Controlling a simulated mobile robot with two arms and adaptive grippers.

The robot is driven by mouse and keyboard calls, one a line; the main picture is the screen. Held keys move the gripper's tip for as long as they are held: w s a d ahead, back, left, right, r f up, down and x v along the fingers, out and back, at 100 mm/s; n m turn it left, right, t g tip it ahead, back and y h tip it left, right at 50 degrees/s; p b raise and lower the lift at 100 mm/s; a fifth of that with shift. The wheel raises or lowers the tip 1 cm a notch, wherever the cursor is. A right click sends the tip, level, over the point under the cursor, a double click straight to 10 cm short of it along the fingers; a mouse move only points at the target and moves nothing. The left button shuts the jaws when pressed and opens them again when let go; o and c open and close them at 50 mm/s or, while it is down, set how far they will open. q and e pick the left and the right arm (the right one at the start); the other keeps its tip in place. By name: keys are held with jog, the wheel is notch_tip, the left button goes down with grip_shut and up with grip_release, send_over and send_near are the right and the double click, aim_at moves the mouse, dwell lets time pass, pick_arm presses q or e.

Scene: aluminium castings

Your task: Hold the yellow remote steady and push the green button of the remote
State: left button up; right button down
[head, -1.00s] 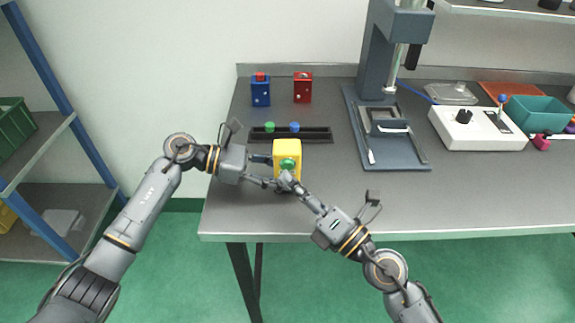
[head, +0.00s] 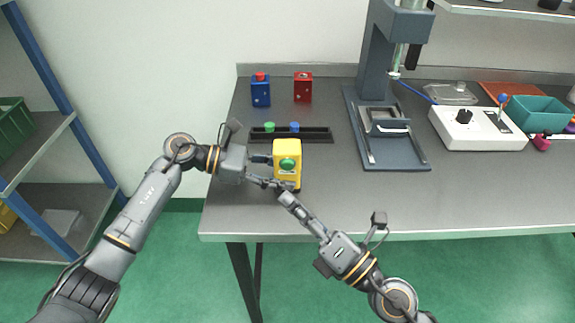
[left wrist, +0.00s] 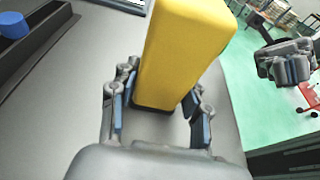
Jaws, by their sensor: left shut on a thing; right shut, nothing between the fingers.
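The yellow remote (head: 287,151) stands upright near the table's front left, its green button (head: 287,165) facing the front. My left gripper (head: 272,171) is shut on the remote from the left. In the left wrist view the remote (left wrist: 183,50) stands between the two fingers of my left gripper (left wrist: 160,112), its base on or close to the table; the button is hidden there. My right gripper (head: 281,191) is shut and empty, just in front of and below the button, with a small gap. It also shows at the right of the left wrist view (left wrist: 266,62).
Behind the remote lies a dark tray (head: 318,134) with a green and a blue knob. Farther back stand a blue box (head: 261,94) and a red box (head: 302,90). A grey press (head: 385,145) and a white control box (head: 477,130) stand to the right. The front right table is clear.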

dwell(0.4)
pick_arm(q)
jog(key=o, duration=0.9)
